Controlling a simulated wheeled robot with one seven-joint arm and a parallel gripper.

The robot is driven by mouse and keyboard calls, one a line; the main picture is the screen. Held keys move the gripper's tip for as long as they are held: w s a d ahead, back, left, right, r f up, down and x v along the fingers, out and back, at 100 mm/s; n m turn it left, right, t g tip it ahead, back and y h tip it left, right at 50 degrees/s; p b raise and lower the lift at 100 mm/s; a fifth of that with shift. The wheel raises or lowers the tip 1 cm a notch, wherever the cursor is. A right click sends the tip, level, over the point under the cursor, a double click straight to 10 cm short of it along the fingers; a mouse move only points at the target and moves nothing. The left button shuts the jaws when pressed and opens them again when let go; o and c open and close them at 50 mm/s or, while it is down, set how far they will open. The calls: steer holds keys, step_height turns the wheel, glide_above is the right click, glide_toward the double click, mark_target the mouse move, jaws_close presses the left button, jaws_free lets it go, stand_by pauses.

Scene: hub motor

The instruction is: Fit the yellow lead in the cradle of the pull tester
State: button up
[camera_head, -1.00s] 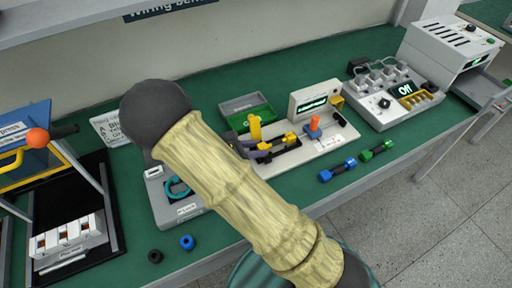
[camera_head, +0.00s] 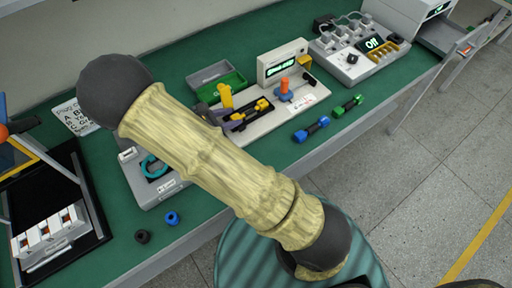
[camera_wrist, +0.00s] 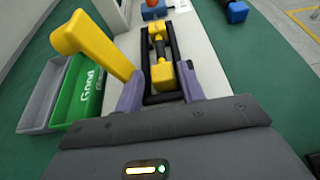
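The yellow lead (camera_wrist: 162,76) lies lengthwise between the black rails of the cradle (camera_wrist: 175,48) on the pull tester (camera_head: 295,112). Whether it is fully seated I cannot tell. It also shows in the head view (camera_head: 262,105). In the wrist view my gripper (camera_wrist: 160,82) has its two purple fingers apart, one on each side of the lead's near end, with gaps beside it. In the head view my arm hides much of the gripper. The tester's yellow lever (camera_wrist: 90,42) stands up left of the cradle; its orange-red knob (camera_head: 284,86) is beyond the lead.
Green and grey bins (camera_head: 220,82) stand behind the tester. Blue (camera_head: 311,129) and green (camera_head: 347,105) leads lie at its right front. A grey device with a teal ring (camera_head: 152,168) is to the left. The yellow lever stands close to my left finger.

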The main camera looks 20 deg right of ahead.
steer(key=shift+s+f, duration=0.3)
steer(key=shift+f, duration=0.25)
steer(key=shift+w+r+p, duration=0.2)
steer(key=shift+r+p, duration=0.15)
steer(key=shift+r, duration=0.15)
steer(key=shift+a+b, duration=0.15)
steer(key=shift+b, duration=0.4)
